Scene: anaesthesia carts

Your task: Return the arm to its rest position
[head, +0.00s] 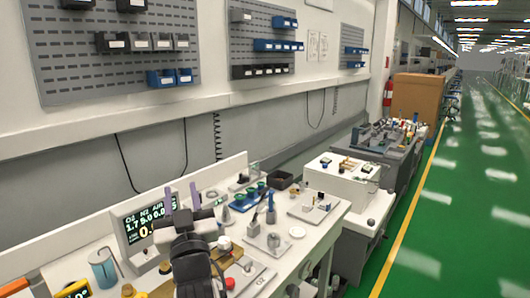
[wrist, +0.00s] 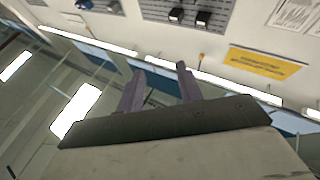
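My gripper (head: 181,192) is raised above the white cart top, beside the gas display, with its two purple fingers pointing up. The fingers stand apart with nothing between them. The wrist view also shows my gripper (wrist: 160,72) open and empty, facing a wall and ceiling lights at a steep tilt. My dark arm rises from the bottom of the head view and hides part of the cart top behind it.
The gas display (head: 146,220) stands close left of my gripper. A grey-blue cylinder (head: 103,268) stands at the left. Small parts, green-topped pieces and a dark bin (head: 280,180) crowd the cart top. The green floor (head: 465,200) at right is clear.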

